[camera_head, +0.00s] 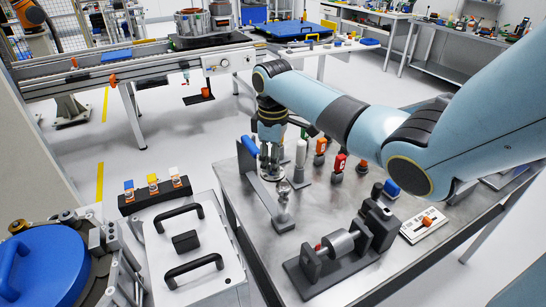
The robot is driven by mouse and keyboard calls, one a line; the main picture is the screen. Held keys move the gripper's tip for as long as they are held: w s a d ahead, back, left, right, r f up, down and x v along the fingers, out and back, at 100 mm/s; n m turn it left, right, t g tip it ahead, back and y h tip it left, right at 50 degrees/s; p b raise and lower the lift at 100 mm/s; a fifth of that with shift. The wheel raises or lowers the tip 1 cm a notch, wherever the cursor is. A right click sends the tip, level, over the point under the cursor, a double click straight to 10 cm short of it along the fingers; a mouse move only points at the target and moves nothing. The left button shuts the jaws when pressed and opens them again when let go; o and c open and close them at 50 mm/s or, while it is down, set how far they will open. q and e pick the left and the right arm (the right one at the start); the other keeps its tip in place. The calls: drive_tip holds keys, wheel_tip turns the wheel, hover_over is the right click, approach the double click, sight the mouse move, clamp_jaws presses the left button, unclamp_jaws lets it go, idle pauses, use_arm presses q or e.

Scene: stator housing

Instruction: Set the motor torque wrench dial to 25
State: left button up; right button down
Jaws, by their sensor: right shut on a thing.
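A long grey bar with a blue upper end (248,147), which looks like the torque wrench, slants down across the left part of the metal table. A small metal post (283,195) stands at its lower end. My right gripper (271,172) points down at the bar from above, its fingers shut on it; the grip itself is small and partly hidden. A white plate with an orange knob (427,223) lies at the right of the table, apart from the gripper. Its markings are too small to read. My left gripper is not in view.
A dark fixture with a metal cylinder (340,242) stands at the front of the table (240,200). A white case with black handles (190,262) and a blue lid (45,265) are at left.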

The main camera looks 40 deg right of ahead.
drive_tip(key=shift+n, duration=0.6)
drive_tip(key=c, duration=1.4)
unclamp_jaws()
wheel_tip(320, 180, up, 12)
drive_tip(key=shift+r, duration=0.1)
